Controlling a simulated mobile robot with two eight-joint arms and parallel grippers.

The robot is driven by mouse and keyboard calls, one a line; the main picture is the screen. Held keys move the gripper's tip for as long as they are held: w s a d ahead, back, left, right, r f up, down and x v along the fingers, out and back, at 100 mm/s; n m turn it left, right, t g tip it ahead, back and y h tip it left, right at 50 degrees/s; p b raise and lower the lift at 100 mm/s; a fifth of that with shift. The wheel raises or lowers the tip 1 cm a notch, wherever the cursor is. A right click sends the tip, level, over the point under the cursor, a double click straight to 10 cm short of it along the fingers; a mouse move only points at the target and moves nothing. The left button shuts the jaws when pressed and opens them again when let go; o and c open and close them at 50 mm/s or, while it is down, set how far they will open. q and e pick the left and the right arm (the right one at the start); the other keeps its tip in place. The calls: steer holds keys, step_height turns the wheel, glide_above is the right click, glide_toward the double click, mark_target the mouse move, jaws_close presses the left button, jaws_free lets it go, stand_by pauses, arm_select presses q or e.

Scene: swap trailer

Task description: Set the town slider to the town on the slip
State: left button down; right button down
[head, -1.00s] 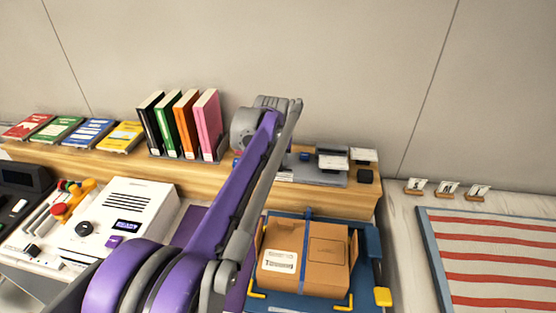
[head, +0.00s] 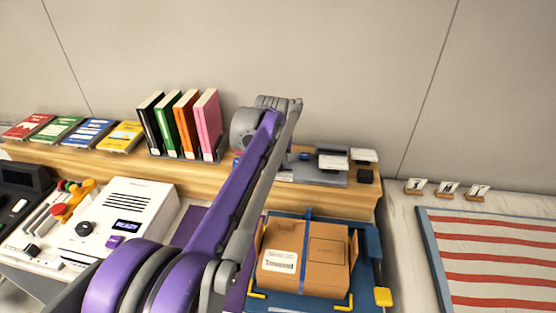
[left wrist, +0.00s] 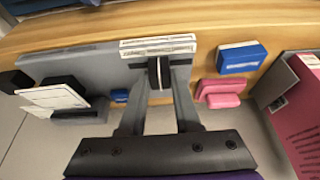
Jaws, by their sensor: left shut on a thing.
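My left gripper (left wrist: 159,75) is shut on a small dark piece, seemingly the slider knob, at the edge of a white strip with dark lines (left wrist: 158,45). The strip lies at the edge of a grey base (left wrist: 75,65), and its markings are too small to read. In the head view my left arm hides the gripper and the knob; the grey base (head: 325,178) shows right of the arm. A brown parcel (head: 330,275) bears a white label (head: 280,261) with unclear print. I cannot tell which paper is the slip. My right gripper is not in view.
White cards (head: 333,161) sit on dark holders at the base; one is near the gripper in the wrist view (left wrist: 55,97). A blue block (left wrist: 241,57), pink blocks (left wrist: 219,92) and a pink book (left wrist: 298,115) stand on the other side. A white READY machine (head: 140,210) stands left.

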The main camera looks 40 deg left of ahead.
arm_select(q)
steer(key=shift+a, duration=0.1)
steer(key=a, duration=0.1)
steer(key=s+a, duration=0.1)
steer(key=a, duration=0.1)
steer(key=shift+s+p, duration=0.3)
steer(key=shift+d, duration=0.1)
steer(key=c, duration=1)
jaws_free()
steer(key=o, duration=0.4)
steer(key=v, duration=1)
steer(key=shift+s+r+p, duration=0.25)
steer(key=shift+r+p, duration=0.1)
steer(key=shift+p, duration=0.05)
